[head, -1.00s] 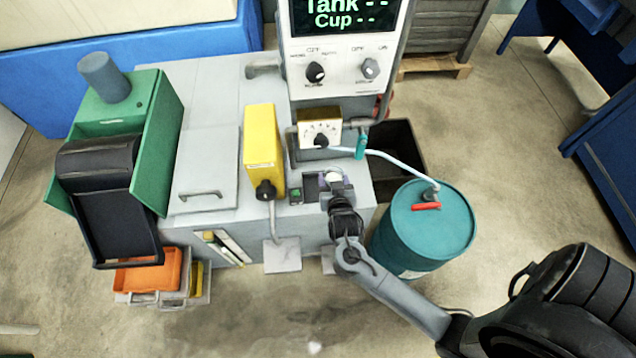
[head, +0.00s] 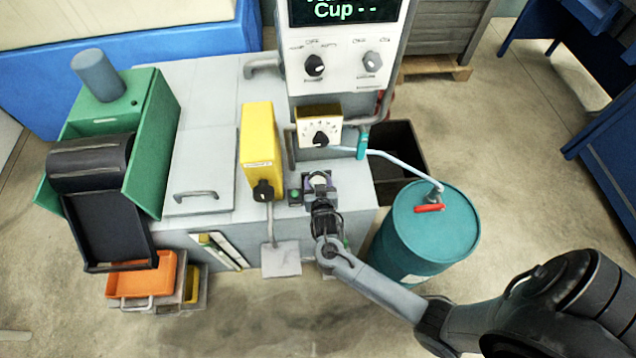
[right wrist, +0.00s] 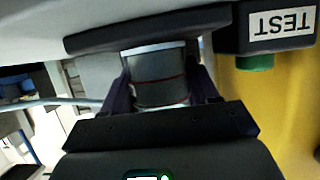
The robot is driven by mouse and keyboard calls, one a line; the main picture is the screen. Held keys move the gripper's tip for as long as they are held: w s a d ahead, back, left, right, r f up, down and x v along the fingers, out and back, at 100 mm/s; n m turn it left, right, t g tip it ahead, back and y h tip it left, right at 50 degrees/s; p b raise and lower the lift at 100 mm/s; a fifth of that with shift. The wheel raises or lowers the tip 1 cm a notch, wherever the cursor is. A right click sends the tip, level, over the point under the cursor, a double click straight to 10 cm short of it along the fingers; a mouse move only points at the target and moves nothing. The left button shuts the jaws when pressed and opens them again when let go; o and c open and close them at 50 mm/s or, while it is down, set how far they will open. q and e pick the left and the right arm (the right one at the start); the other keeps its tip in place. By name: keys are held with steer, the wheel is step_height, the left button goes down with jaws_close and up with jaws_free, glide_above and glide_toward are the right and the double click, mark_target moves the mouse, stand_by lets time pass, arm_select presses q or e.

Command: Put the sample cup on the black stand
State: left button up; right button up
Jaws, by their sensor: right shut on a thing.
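The sample cup (right wrist: 158,80) is a grey cylinder with a thin red line. It shows between the two fingers of my right gripper (right wrist: 163,90) in the right wrist view, which looks upside down. My right gripper is shut on it. The black stand (right wrist: 150,32) is a dark plate at the cup's far end; I cannot tell whether they touch. In the head view my right gripper (head: 320,186) is at the front of the grey machine, left of the teal drum, and hides most of the cup and stand. My left gripper is not in view.
A dark box labelled TEST (right wrist: 280,28) with a green button (right wrist: 255,63) is close beside the stand. A yellow box (head: 258,140) stands left of my gripper. A dial box (head: 319,130) and hose (head: 405,162) are behind it. A teal drum (head: 425,235) stands right.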

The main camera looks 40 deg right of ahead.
steer(key=shift+f, duration=0.1)
steer(key=o, duration=1.2)
